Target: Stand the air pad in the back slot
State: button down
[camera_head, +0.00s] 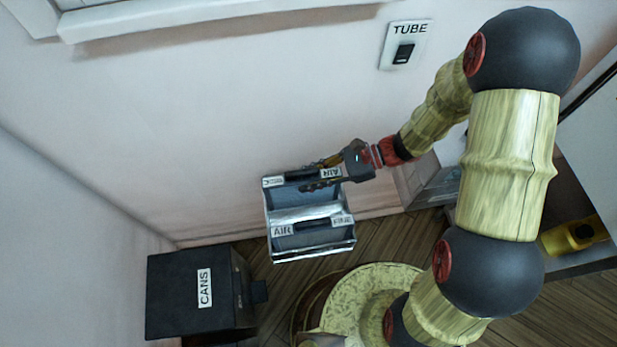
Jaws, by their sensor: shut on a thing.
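A grey open holder (312,254) hangs or stands by the wall, with a front part and a back part. The front part has an AIR label at its left, a dark slot-like strip in the middle and a small unreadable label at its right. My gripper (318,174) is at the back part, its fingers on either side of a panel top with an upside-down AIR label. I take this panel for the air pad (331,173); it looks upright, and my gripper is shut on it. Its lower part is hidden, so I cannot tell how deep it sits.
A white plate labelled TUBE (406,45) is on the wall above. A white ledge (200,15) runs along the top. A yellow and black object (574,236) lies at the right. Wall left of the holder is clear.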

jog(key=shift+f+b, duration=0.35)
jog(key=shift+f, duration=0.4)
jog(key=c, duration=1.5)
grip_release()
jog(key=shift+c, duration=0.2)
jog(key=shift+o, duration=0.2)
jog(key=v, duration=1.2)
jog(key=s+d+r+n+t+h, duration=0.3)
jog(key=r+n+h, duration=0.1)
jog(key=r, duration=0.3)
jog(key=s+d+r+n+t+h+p, duration=0.1)
jog(key=s+d+r+n+t+h, duration=0.2)
jog(key=r+n, duration=0.3)
jog(key=s+d+r+n+t+h, duration=0.2)
jog(key=s+d+r+n+h, duration=0.2)
jog(key=r, duration=0.4)
jog(key=shift+s+d+r+n+t+h, duration=0.2)
jog(key=shift+d+r+n+t+h, duration=0.3)
jog(key=shift+h, duration=0.6)
